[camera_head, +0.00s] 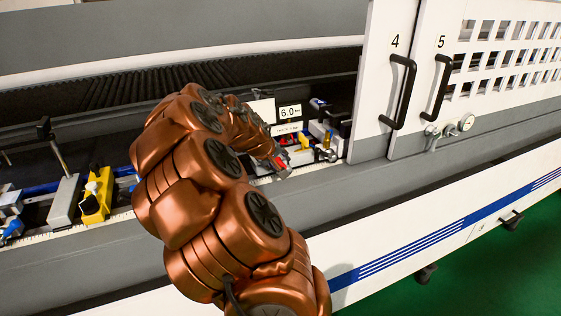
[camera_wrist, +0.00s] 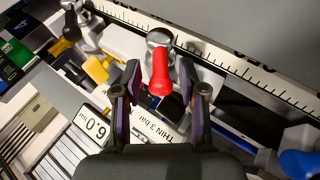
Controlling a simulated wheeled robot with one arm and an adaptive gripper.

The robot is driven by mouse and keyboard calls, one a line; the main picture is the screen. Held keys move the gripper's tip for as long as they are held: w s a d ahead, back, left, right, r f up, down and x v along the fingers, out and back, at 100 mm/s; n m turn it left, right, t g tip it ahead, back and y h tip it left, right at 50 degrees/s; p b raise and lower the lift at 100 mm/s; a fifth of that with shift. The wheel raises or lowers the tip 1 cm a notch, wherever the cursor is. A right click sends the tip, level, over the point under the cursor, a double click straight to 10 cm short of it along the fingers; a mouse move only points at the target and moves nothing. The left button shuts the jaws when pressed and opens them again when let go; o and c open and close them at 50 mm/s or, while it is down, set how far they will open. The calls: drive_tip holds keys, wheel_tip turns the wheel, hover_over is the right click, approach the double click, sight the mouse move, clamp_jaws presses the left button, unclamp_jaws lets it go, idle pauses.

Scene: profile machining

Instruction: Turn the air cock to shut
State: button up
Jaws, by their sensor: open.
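The air cock has a red lever handle (camera_wrist: 160,75) joined to a round silver body (camera_wrist: 159,39). In the wrist view the handle points from that body down toward my palm. My gripper (camera_wrist: 161,68) is open, with one dark finger on each side of the red handle and visible gaps between. I cannot tell how deep the handle sits between the fingers. In the head view a bit of the red handle (camera_head: 281,161) shows at the end of my arm; my arm hides most of the cock there.
A "6.0 bar" sign (camera_head: 290,112) and a "THIN 3 bar" label (camera_wrist: 158,129) are close by. A yellow part (camera_wrist: 96,69) is to the left and a blue knob (camera_wrist: 299,164) at lower right. A ruler strip (camera_wrist: 235,68) runs behind. White doors (camera_head: 387,80) stand at right.

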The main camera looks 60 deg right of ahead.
drive_tip(key=shift+x, duration=1)
drive_tip(key=shift+c, duration=0.2)
clamp_jaws()
